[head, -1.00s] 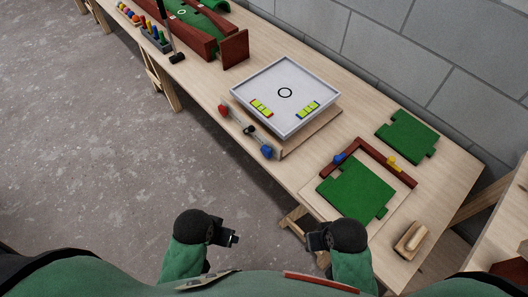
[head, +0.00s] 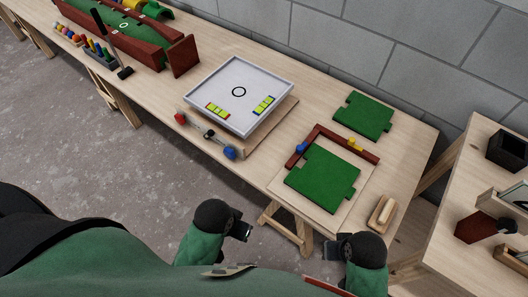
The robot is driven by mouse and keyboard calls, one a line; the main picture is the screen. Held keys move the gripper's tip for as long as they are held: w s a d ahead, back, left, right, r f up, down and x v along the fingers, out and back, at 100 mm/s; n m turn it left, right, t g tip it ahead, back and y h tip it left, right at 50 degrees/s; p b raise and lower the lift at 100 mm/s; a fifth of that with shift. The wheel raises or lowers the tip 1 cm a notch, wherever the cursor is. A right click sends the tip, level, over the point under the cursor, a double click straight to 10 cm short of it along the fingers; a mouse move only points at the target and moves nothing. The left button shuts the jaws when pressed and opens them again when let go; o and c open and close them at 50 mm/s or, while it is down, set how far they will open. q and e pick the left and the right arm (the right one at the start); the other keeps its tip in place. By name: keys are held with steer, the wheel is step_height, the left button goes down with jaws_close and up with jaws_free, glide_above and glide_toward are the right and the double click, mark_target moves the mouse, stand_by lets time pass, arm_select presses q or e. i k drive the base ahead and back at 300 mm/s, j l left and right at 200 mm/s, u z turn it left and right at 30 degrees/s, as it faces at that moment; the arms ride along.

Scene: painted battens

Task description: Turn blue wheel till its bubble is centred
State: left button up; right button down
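The blue wheel (head: 230,152) sits at the near right end of a bar in front of the white tray (head: 240,72). The red wheel (head: 180,118) is at the bar's other end. The tray holds a blue-edged yellow-green vial (head: 264,104) and a red-edged one (head: 217,109); their bubbles are too small to place. My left gripper (head: 245,232) is below the table's front edge, apart from the blue wheel. My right gripper (head: 333,251) is further right, also away from everything. Neither visibly holds anything, and their finger gaps are unclear.
Right of the tray are a green panel (head: 320,180) in a dark red frame, another green panel (head: 363,115) and a wooden block (head: 382,211). A second table (head: 450,222) is at right.

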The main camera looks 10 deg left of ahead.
mark_target(230, 153)
steer(key=j+z, duration=0.65)
steer(key=z, duration=0.15)
steer(key=j+z, duration=0.65)
steer(key=z, duration=0.2)
steer(key=k+j+z, duration=0.15)
steer(key=z, duration=0.25)
steer(key=k+j+z, duration=0.25)
steer(key=k+j, duration=0.5)
steer(key=j, duration=0.2)
steer(key=k+j+z, duration=0.3)
steer(key=k+j, duration=0.9)
